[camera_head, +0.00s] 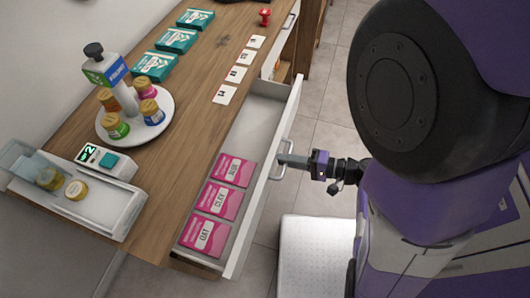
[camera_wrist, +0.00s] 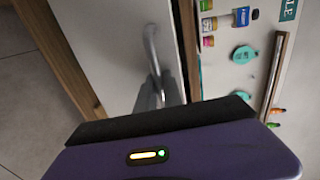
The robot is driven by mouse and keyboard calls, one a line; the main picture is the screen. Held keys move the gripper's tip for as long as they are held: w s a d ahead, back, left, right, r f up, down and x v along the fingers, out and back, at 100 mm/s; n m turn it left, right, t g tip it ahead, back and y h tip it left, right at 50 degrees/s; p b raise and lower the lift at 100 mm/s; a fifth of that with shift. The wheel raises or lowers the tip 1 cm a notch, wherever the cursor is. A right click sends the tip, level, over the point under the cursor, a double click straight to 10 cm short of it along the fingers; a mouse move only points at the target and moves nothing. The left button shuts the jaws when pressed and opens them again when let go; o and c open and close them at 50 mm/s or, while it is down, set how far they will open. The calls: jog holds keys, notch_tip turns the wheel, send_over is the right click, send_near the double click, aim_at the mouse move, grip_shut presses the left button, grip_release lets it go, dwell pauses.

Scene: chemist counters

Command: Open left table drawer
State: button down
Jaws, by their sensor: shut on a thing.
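The left table drawer (camera_head: 240,152) is pulled out from the wooden table in the head view. Three pink boxes lie inside it, labelled DAT, CLEX and AUG (camera_head: 233,170). Its white front carries a metal bar handle (camera_head: 281,158). My gripper (camera_head: 287,160) is at this handle on the outer side of the drawer front and is shut on it. In the wrist view, the fingertips (camera_wrist: 160,92) meet the handle (camera_wrist: 151,45) on the white drawer front (camera_wrist: 110,40). The exact contact is small and partly hidden by the gripper body.
A second drawer front (camera_head: 282,45) sits farther along the table. The tabletop holds a round white stand (camera_head: 160,124) with jars, teal boxes (camera_head: 153,65), cards and a white tray device (camera_head: 75,213). A white block (camera_head: 315,250) stands on the floor near my arm.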

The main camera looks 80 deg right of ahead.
jog(key=f+b+v, duration=0.1)
jog(key=v, duration=0.8)
jog(key=shift+s+f, duration=0.15)
jog(key=shift+f, duration=0.3)
jog(key=c, duration=1.8)
grip_release()
jog(key=shift+o, duration=0.2)
jog(key=b+v, duration=0.2)
jog(key=v, duration=0.5)
jog(key=shift+s, duration=0.4)
jog(key=shift+r, duration=0.1)
